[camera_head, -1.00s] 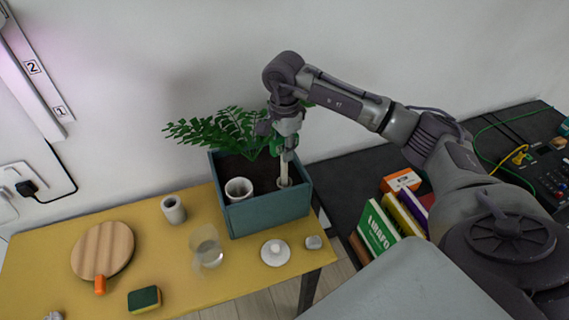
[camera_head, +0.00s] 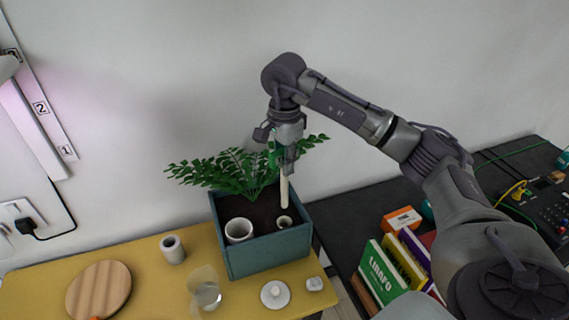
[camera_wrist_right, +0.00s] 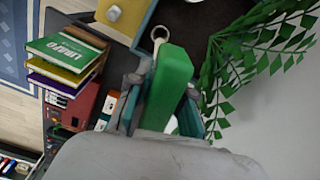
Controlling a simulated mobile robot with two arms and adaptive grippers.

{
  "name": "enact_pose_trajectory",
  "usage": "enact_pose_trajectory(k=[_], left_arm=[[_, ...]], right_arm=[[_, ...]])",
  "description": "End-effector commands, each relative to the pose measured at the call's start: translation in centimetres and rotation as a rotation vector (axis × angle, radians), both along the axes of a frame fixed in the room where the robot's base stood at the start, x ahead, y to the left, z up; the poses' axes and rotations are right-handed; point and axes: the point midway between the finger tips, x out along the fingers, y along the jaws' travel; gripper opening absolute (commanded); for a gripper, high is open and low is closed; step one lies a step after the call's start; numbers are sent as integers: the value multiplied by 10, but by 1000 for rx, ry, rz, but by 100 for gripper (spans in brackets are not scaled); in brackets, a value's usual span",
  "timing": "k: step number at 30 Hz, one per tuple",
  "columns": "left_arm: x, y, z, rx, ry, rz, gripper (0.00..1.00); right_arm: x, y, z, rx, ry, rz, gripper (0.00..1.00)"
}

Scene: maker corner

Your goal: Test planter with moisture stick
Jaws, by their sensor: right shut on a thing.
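The teal planter box (camera_head: 265,256) stands at the right end of the yellow table, with dark soil and a fern (camera_head: 225,172). A larger white cup (camera_head: 239,230) and a small pale cup (camera_head: 284,222) sit in its soil. My right gripper (camera_head: 286,166) is above the planter, shut on the moisture stick (camera_head: 284,190). The stick's pale shaft points down, its tip appearing just above the small cup. In the right wrist view the stick's green handle (camera_wrist_right: 168,88) is between the fingers, with the small cup (camera_wrist_right: 159,33) beyond. My left gripper is not in view.
On the table are a white cylinder (camera_head: 172,249), a clear glass (camera_head: 207,294), a round wooden board (camera_head: 99,289), a white lid (camera_head: 274,294) and a small pale object (camera_head: 314,284). Books (camera_head: 383,272) stand on the dark bench at right.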

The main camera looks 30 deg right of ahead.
Motion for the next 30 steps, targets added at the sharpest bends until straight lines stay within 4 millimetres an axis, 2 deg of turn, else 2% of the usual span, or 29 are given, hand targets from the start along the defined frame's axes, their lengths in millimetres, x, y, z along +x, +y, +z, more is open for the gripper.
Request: enact_pose_trajectory(k=[20,30], left_arm=[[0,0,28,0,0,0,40],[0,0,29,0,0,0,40]], right_arm=[[0,0,43,0,-1,-1,0],[0,0,44,0,-1,0,0]])
